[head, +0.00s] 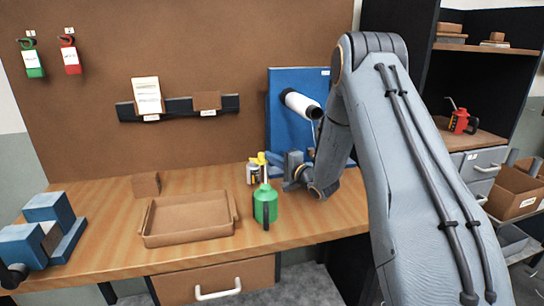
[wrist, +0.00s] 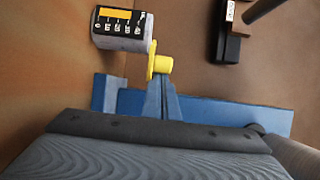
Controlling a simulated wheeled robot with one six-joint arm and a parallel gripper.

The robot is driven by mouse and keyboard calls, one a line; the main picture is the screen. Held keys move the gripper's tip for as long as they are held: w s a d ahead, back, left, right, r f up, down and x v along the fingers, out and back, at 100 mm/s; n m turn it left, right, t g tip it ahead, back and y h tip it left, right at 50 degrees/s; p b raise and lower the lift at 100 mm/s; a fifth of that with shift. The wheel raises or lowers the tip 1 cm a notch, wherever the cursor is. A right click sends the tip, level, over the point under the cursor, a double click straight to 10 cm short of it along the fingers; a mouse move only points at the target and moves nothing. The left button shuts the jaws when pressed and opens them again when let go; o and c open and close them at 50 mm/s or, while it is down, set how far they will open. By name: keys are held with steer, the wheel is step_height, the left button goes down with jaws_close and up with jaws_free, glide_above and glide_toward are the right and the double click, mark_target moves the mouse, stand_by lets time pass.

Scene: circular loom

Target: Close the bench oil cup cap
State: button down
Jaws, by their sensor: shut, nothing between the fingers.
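The oil cup (wrist: 120,38) is a small grey cylinder with a yellow and black marked label, at the upper left of the wrist view. A yellow cap piece (wrist: 162,65) stands out beside it. In the head view the cup (head: 252,174) is on the bench, with yellow parts (head: 262,158) by its top. My gripper (wrist: 160,82) is shut and empty, its fingertips close to the yellow piece; I cannot tell whether they touch. In the head view my gripper (head: 286,184) is just right of the cup, partly hidden by its own wrist.
A green oil can (head: 265,204) stands in front of the cup, close to my gripper. A brown tray (head: 190,238) lies to the left on the bench, with a small brown block (head: 146,184) behind. A blue panel (head: 285,125) with a white roll (head: 302,105) rises behind.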

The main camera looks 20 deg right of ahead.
steer(key=shift+s+a, duration=0.65)
steer(key=shift+s, duration=0.2)
steer(key=shift+a, duration=0.1)
steer(key=shift+s, duration=0.15)
